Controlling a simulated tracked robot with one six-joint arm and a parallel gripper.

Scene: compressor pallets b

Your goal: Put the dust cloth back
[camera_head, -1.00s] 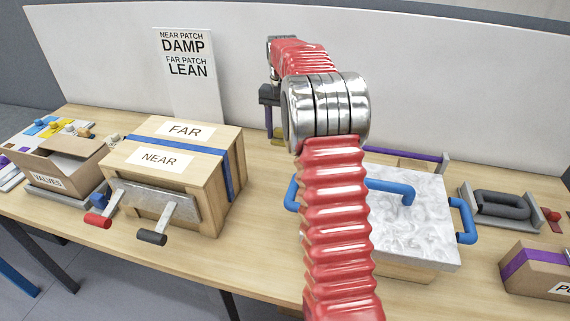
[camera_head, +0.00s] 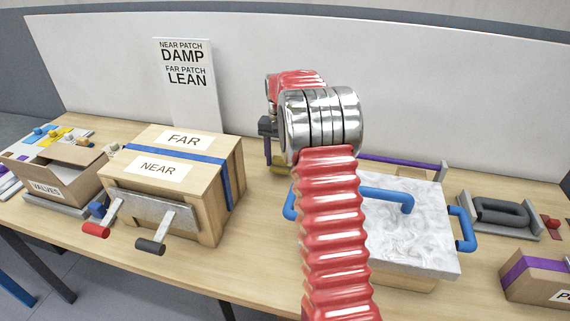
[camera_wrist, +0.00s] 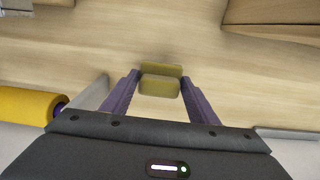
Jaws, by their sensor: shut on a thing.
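The dust cloth is a folded yellow piece (camera_wrist: 160,82) between the fingertips of my gripper (camera_wrist: 160,79) in the wrist view. The two purple fingers are closed on it from either side. In the head view my gripper (camera_head: 268,138) hangs over the back of the table, between the wooden box and the marble-topped box. A bit of yellow cloth (camera_head: 276,158) shows below it. My arm hides part of that area, and I cannot tell whether the cloth touches the table.
The wooden box (camera_head: 222,190) marked FAR and NEAR has levers in front. The marble-topped box (camera_head: 418,240) with blue handles stands right. A yellow roller (camera_wrist: 25,103) lies left in the wrist view. A sign (camera_head: 187,85) stands at the back wall. Bare tabletop lies beneath my gripper.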

